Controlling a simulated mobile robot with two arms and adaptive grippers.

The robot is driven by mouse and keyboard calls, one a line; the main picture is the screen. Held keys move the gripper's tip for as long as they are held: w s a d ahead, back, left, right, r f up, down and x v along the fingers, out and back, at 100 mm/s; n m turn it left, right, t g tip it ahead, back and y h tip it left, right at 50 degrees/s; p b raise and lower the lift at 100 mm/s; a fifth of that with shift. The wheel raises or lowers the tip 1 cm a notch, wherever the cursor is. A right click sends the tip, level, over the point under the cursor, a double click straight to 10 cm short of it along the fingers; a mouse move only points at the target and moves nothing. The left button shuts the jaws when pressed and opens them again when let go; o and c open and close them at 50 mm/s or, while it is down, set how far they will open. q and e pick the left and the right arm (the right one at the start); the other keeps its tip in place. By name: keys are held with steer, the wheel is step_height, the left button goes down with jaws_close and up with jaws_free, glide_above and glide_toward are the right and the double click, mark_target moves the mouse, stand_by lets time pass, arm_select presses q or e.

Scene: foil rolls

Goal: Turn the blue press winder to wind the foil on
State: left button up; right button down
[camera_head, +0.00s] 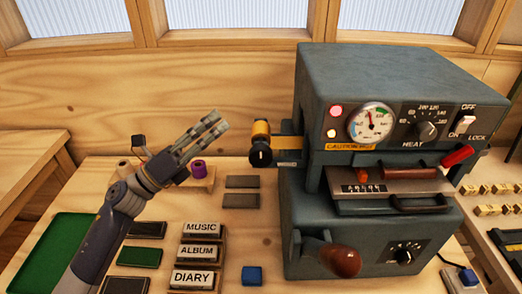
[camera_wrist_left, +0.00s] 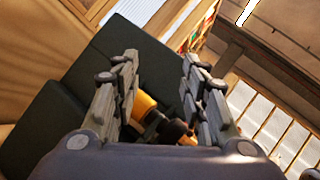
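The blue-grey press (camera_head: 400,90) stands at the right of the bench, with dials and switches on its front. On its left side is a gold foil roll (camera_head: 262,130) with a black winder knob (camera_head: 260,156) at its lower front. My left gripper (camera_head: 218,124) is left of the roll, apart from it, fingers pointing up and right. In the left wrist view the fingers (camera_wrist_left: 158,70) are spread, with the gold roll (camera_wrist_left: 143,104) and black knob (camera_wrist_left: 174,131) showing beyond the gap. Nothing is held. My right gripper is not in view.
A rack with purple and tan rolls (camera_head: 198,168) stands behind my left arm. Stamped blocks reading MUSIC (camera_head: 202,228), ALBUM and DIARY lie in front. A green mat (camera_head: 52,250) is at left, a small blue block (camera_head: 252,275) at front. A brown-knobbed handle (camera_head: 340,260) projects from the press.

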mark_target(251, 150)
arm_select(q)
steer(key=s+f+m+g+y, duration=0.2)
steer(key=s+f+m+g, duration=0.15)
steer(key=m+g, duration=0.95)
steer(key=shift+m+t, duration=0.4)
steer(key=shift+m, duration=0.3)
steer(key=d+p, duration=0.1)
steer(key=d, duration=0.2)
steer(key=d+p, duration=0.2)
steer(key=d, duration=0.1)
steer(key=d+r+p, duration=0.1)
steer(key=d, duration=0.2)
steer(key=shift+s, duration=0.4)
steer(key=shift+d+f+p, duration=0.2)
steer(key=shift+d+p, duration=0.2)
steer(key=shift+d, duration=0.2)
jaws_close()
